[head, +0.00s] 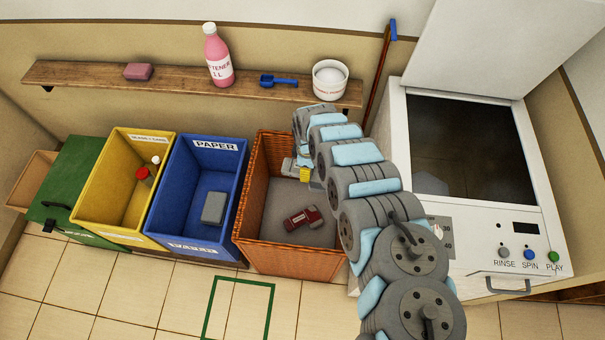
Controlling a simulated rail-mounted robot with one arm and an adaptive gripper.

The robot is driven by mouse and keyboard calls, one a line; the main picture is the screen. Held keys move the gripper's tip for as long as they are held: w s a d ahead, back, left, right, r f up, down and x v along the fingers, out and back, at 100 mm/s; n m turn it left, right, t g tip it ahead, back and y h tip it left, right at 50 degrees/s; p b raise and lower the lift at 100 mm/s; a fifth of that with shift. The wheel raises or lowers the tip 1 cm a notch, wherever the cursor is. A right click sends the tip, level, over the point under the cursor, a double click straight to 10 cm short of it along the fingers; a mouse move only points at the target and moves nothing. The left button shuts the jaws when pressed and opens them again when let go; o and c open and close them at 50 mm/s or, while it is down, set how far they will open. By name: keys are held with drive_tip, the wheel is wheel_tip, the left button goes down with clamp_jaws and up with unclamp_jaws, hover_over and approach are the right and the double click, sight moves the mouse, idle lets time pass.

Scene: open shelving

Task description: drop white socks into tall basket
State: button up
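The tall basket (291,259) is an orange-brown wicker bin in the middle of the head view, open at the top. My arm reaches over its right rim, and my gripper (294,170) is at the basket's opening, toward the back. The gripper is small and partly hidden by the arm, so I cannot tell whether its fingers are open or shut. No white socks can be made out clearly. A dark red item (303,217) lies on the basket's floor.
Blue paper bin (221,233), yellow bin (90,213) and green bin (75,185) stand left of the basket. A wall shelf (120,75) above holds pink soap, a pink bottle (218,60), a blue scoop and a white tub (330,80). The tiled floor in front is clear.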

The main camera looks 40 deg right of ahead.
drive_tip(key=shift+w+a+f+n, duration=0.2)
drive_tip(key=shift+a+f, duration=0.25)
drive_tip(key=shift+a, duration=0.2)
drive_tip(key=shift+w+a+f+n, duration=0.1)
drive_tip(key=shift+a+f+n, duration=0.1)
drive_tip(key=shift+a+f, duration=0.3)
wheel_tip(320, 180, down, 6)
drive_tip(key=b, duration=0.5)
drive_tip(key=shift+r, duration=0.2)
drive_tip(key=o, duration=1.2)
drive_tip(key=shift+r, duration=0.1)
drive_tip(key=shift+r, duration=5.95)
